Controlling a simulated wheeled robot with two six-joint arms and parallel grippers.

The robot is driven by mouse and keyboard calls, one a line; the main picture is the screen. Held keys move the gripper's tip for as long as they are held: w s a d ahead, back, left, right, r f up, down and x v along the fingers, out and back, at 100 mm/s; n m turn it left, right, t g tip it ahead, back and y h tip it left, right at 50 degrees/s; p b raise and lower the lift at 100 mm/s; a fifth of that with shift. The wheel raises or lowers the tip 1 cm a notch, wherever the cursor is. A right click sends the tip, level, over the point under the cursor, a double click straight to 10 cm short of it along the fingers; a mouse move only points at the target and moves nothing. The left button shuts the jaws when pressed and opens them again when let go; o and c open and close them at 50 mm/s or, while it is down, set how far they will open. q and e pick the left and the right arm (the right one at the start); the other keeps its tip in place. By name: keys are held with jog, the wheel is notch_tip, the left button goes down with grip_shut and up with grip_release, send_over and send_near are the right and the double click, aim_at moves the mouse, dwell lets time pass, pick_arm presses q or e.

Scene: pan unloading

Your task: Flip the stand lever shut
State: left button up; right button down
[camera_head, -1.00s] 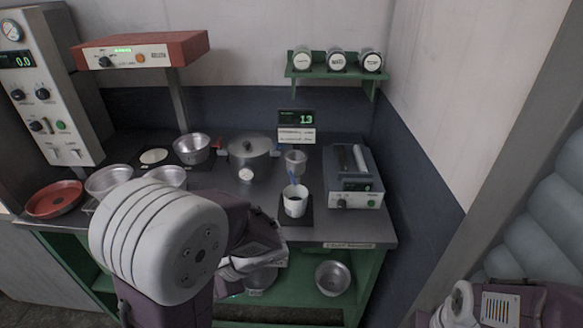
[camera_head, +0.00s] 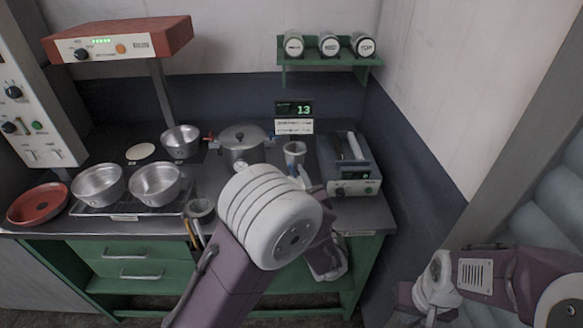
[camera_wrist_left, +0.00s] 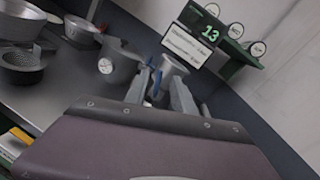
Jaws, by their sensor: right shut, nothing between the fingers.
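The stand holds a metal funnel cup (camera_head: 295,152), which also shows in the left wrist view (camera_wrist_left: 173,66). Its small blue lever (camera_wrist_left: 155,82) is visible between my left gripper's fingers in the left wrist view. My left gripper (camera_wrist_left: 158,88) is open, its two grey fingers apart and pointing at the stand; I cannot tell whether either touches the lever. In the head view my left wrist covers the lower stand and most of the gripper (camera_head: 301,176). My right gripper (camera_head: 428,298) is shut and empty at the lower right, away from the bench.
A lidded pot (camera_head: 242,146) stands just left of the stand. A grey boxy device (camera_head: 349,168) is close on its right. Metal pans (camera_head: 155,184) and a red pan (camera_head: 38,204) lie at the left. A green shelf with jars (camera_head: 328,62) hangs above.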

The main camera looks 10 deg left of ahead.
aim_at(292, 170)
pick_arm(q)
jog(key=shift+x, duration=1.3)
grip_shut()
jog(key=shift+s+a+f+n+b, duration=0.15)
jog(key=shift+f+n+b, duration=0.35)
jog(key=shift+b, duration=0.75)
jog(key=shift+a+r+n+b, duration=0.2)
jog(key=shift+r+n+b, duration=0.15)
jog(key=shift+n, duration=0.15)
grip_release()
